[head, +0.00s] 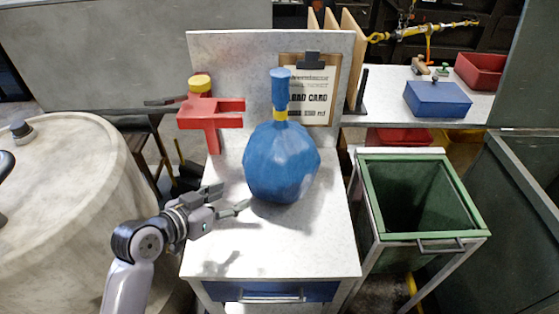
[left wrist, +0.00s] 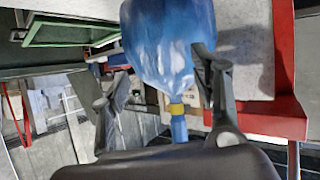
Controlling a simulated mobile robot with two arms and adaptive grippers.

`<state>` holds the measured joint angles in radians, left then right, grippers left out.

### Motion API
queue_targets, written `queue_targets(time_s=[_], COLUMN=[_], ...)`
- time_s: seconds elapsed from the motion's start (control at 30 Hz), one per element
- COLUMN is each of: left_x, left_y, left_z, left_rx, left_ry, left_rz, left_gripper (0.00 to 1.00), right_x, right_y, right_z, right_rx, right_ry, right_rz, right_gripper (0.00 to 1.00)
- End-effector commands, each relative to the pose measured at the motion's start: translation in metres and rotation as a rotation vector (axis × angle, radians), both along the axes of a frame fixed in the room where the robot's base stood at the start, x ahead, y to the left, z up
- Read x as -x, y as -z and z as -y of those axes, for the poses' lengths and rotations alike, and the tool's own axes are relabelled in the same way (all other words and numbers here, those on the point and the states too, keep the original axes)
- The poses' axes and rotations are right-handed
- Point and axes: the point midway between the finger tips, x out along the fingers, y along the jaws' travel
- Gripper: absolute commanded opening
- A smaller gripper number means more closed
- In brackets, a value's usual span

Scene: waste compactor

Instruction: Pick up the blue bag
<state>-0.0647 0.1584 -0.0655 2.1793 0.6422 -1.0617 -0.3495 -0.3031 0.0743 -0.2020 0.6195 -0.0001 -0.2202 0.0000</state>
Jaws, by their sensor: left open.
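The blue bag (head: 281,165) stands upright on a white-topped table. Its neck is gathered by a yellow tie (head: 281,114). My left gripper (head: 235,197) is open and empty, at the lower left of the bag, with its fingers pointing toward it. In the left wrist view the bag (left wrist: 165,40) appears upside down, beyond the open fingers. One finger overlaps the bag's edge there; I cannot tell whether it touches. My right gripper is not in view.
A red stand with a yellow top (head: 211,112) is left of the bag. A clipboard (head: 312,90) leans on the back panel behind it. A green open bin (head: 415,200) stands to the right. The table's front (head: 285,250) is clear. A large pale round tank (head: 60,210) is at left.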

Motion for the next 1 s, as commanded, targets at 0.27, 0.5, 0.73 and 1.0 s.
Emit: queue_targets(time_s=[0.27, 0.5, 0.73, 1.0], left_x=[-0.056, -0.078, -0.117, -0.149], left_y=[-0.143, -0.160, -0.160, -0.156], left_z=[0.010, 0.028, 0.061, 0.086], left_rx=[0.179, 0.204, 0.203, 0.199], left_ry=[0.091, 0.099, 0.099, 0.098], left_rz=[0.382, 0.412, 0.409, 0.410], left_gripper=[0.57, 0.57, 0.57, 0.57], right_x=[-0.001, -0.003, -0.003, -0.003], right_y=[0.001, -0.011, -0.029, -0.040], right_z=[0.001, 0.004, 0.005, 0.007], right_rx=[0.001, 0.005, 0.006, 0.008], right_ry=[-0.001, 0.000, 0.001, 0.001], right_rz=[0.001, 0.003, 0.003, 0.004], right_gripper=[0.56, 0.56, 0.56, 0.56])
